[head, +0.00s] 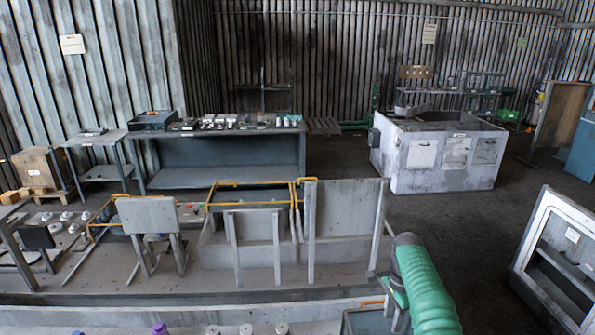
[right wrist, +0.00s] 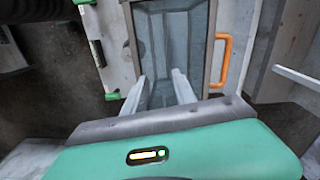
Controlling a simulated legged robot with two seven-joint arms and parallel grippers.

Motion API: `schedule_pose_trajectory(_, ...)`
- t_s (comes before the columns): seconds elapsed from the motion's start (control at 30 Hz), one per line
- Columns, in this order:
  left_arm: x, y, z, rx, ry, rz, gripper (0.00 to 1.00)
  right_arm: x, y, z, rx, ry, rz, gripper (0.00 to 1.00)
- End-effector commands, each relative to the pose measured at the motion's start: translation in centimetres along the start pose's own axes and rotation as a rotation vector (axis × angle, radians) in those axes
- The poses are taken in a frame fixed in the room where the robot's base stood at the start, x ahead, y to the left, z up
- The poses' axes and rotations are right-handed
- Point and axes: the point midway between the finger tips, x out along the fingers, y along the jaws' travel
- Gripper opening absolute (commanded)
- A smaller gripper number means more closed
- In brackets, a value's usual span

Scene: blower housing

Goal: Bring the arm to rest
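My right arm (head: 425,285), with a green cover, reaches in from the bottom right of the head view. Its right gripper (right wrist: 160,82) shows best in the right wrist view, with two pale fingers apart and nothing between them. Beyond the fingers is a blue-grey panel or bin (right wrist: 172,45) with an orange handle (right wrist: 222,58) on its right side. I cannot tell whether the fingertips touch it. In the head view a grey-blue edge and a bit of orange show beside the arm at the bottom. My left gripper is not in view.
A long grey bench with upright metal panels (head: 345,207) and yellow rails runs ahead and left of the arm. A workbench (head: 225,160) with small parts stands behind it. A white box-like housing (head: 437,155) stands back right. A white-framed cabinet (head: 555,255) is at right; dark floor between is clear.

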Motion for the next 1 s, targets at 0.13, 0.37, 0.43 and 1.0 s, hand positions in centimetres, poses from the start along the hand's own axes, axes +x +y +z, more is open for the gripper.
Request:
schedule_pose_trajectory(0.13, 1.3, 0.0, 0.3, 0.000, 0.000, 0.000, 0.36, 0.1, 0.8, 0.2, -0.093, 0.006, -0.026, 0.33)
schedule_pose_trajectory(0.37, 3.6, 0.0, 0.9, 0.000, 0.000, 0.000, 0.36, 0.9, 3.9, 1.8, -0.333, 0.028, -0.078, 0.33)
schedule_pose_trajectory(0.43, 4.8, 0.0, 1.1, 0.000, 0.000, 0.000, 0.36, 1.6, 6.0, 3.0, -0.449, 0.042, -0.097, 0.33)
schedule_pose_trajectory(1.0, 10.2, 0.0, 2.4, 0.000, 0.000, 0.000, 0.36, 10.1, 28.3, 13.4, -1.338, 0.221, -0.178, 0.33)
